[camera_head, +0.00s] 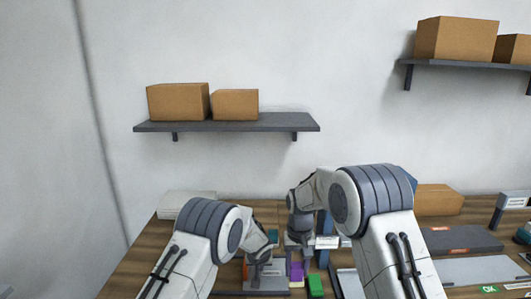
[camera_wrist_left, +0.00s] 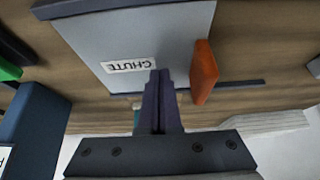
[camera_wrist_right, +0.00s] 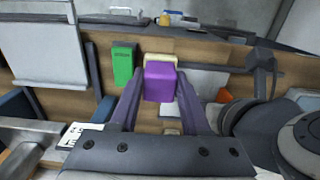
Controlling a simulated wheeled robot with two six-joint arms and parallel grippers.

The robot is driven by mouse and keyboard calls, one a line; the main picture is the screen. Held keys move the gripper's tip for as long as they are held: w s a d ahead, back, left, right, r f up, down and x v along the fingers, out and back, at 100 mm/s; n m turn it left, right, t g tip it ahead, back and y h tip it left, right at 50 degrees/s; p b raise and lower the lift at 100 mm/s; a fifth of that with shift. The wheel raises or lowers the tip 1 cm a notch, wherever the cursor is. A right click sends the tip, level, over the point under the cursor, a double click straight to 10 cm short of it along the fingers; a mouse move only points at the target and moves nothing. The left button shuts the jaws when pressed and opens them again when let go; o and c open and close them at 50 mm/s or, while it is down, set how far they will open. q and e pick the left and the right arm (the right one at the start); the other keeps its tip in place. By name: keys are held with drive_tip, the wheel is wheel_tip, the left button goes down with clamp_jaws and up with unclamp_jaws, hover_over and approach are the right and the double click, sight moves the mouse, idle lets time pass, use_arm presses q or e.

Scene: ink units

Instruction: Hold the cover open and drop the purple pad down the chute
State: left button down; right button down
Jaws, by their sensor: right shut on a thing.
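The purple pad (camera_head: 296,271) is between the fingers of my right gripper (camera_wrist_right: 157,88); the right wrist view shows its purple face (camera_wrist_right: 159,82) with a cream edge behind it. The right gripper is shut on it, close beside my left gripper in the head view. The grey cover plate (camera_wrist_left: 175,30) carries a CHUTE label and has an orange tab (camera_wrist_left: 204,70) at its side. My left gripper (camera_wrist_left: 158,74) has its fingers together with nothing visible between them, in front of the plate beside the tab. Whether it touches the plate is unclear. The chute opening is hidden.
A green block (camera_head: 315,286) lies just right of the pad, also in the right wrist view (camera_wrist_right: 123,65). A dark tray (camera_head: 462,240) and a cardboard box (camera_head: 438,199) are at the right. A white stack (camera_head: 185,203) lies at the back left.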

use_arm(q)
drive_tip(key=shift+a, duration=0.1)
drive_tip(key=shift+a, duration=7.4)
use_arm(e)
drive_tip(key=w+a+f, duration=0.1)
drive_tip(key=w+a, duration=0.6)
drive_tip(key=w, duration=0.3)
drive_tip(key=shift+a, duration=0.4)
drive_tip(key=shift+s+d+f, duration=0.1)
drive_tip(key=shift+s+f, duration=0.05)
drive_tip(key=shift+f, duration=0.6)
drive_tip(key=shift+s+d+f, duration=0.1)
drive_tip(key=shift+s+f, duration=0.1)
drive_tip(key=shift+f, duration=0.55)
drive_tip(key=shift+s+d+f, duration=0.1)
drive_tip(key=shift+s+f, duration=0.05)
drive_tip(key=shift+f, duration=0.6)
unclamp_jaws()
